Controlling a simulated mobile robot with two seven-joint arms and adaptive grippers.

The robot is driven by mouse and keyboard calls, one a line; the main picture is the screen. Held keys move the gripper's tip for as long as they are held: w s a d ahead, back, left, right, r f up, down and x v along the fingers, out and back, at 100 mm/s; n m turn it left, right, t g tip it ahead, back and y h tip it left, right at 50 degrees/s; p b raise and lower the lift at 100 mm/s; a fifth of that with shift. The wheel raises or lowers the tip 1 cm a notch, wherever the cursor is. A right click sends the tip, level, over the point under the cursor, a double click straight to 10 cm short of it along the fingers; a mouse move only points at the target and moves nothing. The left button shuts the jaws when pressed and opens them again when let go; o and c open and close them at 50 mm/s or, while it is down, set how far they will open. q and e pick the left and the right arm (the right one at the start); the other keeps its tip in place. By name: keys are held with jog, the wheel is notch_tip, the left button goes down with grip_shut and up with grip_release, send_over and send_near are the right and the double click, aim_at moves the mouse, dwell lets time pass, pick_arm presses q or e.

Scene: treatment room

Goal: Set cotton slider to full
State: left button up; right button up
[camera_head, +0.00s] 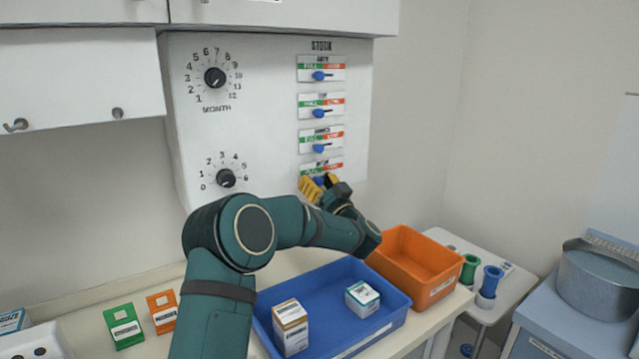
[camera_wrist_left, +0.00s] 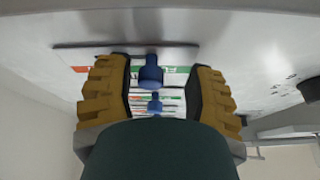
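The white wall panel (camera_head: 265,130) has a column of blue-knobbed sliders, each with a green left part and a red right part. The upper ones are the top slider (camera_head: 320,75), the second (camera_head: 318,113) and the third (camera_head: 318,148). The lowest slider's label (camera_head: 322,168) is partly hidden by my left gripper (camera_head: 318,188). The slider names are too small to read, so I cannot tell which is cotton. In the left wrist view my left gripper (camera_wrist_left: 158,85) is open, its yellow fingers either side of a blue knob (camera_wrist_left: 151,73), with visible gaps. My right gripper is out of view.
Two dials sit left on the panel: the month dial (camera_head: 215,77) and a lower dial (camera_head: 226,178). Below are a blue tray (camera_head: 345,275) with two boxes and an orange bin (camera_head: 415,260). Cabinets (camera_head: 290,15) overhang the panel.

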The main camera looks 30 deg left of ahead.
pick_arm(q)
jog(key=shift+w+d+f, duration=0.1)
jog(key=shift+w, duration=0.05)
jog(key=shift+d, duration=0.1)
jog(key=v, duration=1.1)
jog(key=shift+s+d+f, duration=0.2)
jog(key=shift+s+d, duration=0.05)
jog(key=shift+s, duration=0.05)
